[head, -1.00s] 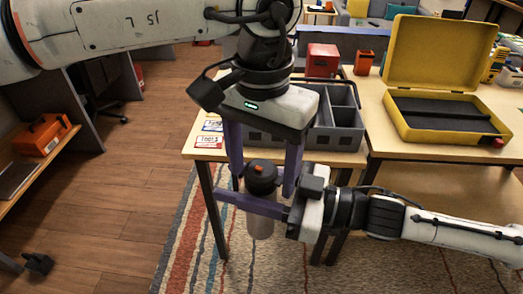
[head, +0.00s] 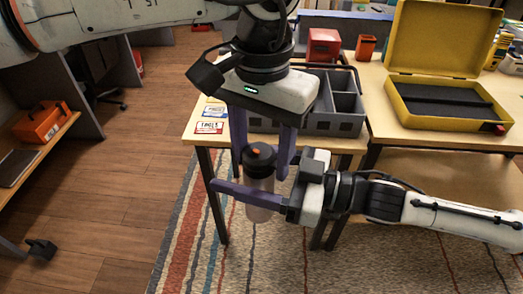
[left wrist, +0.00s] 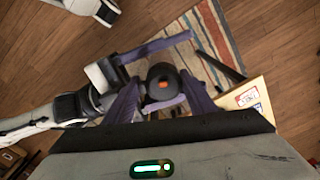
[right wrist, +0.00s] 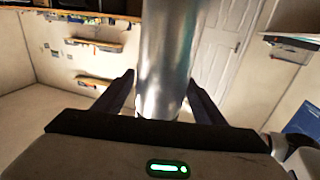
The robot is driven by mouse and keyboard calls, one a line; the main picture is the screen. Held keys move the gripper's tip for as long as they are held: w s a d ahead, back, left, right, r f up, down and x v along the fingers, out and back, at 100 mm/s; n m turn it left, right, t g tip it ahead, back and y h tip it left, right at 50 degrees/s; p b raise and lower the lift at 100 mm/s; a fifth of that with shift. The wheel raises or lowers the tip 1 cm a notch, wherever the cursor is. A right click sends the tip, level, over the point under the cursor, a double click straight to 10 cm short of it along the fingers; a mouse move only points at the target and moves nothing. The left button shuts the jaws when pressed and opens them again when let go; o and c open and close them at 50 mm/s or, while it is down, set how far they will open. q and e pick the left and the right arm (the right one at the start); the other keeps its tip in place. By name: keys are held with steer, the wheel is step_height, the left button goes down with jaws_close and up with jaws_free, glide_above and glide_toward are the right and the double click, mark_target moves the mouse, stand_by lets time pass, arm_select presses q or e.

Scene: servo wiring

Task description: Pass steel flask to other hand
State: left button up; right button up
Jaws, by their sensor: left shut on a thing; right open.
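The steel flask (head: 258,211) hangs upright with a dark cap and an orange button on top. My left gripper (head: 262,172) reaches down from above and is shut on the flask's upper part. In the left wrist view the cap (left wrist: 163,85) lies between its fingers. My right gripper (head: 245,194) comes in level from the right, with its open fingers on either side of the flask body below the cap. In the right wrist view the shiny body (right wrist: 165,65) stands between the spread fingers, with gaps visible beside it. The far right finger is mostly hidden in the head view.
A table (head: 190,135) behind holds a grey divided bin (head: 335,122), a red box (head: 322,45) and small cards (head: 211,127). An open yellow case (head: 440,65) stands to the right. A striped rug (head: 185,235) and open floor lie below.

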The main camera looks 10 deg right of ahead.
steer(key=v, duration=1.2)
step_height(320, 180, down, 20)
steer(key=a+m+t+h, duration=0.2)
steer(key=m+t+h, duration=0.25)
steer(key=h, duration=0.25)
steer(key=s+d+f+m+g+h, duration=0.2)
steer(key=s+d+f+m+h, duration=0.1)
steer(key=f, duration=0.4)
steer(key=s+d+f+m+g+h, duration=0.2)
steer(key=s+d+f+m+h, duration=0.1)
steer(key=s+f, duration=0.3)
step_height(320, 180, down, 2)
steer(key=shift+f+h, duration=0.15)
steer(key=shift+h, duration=0.25)
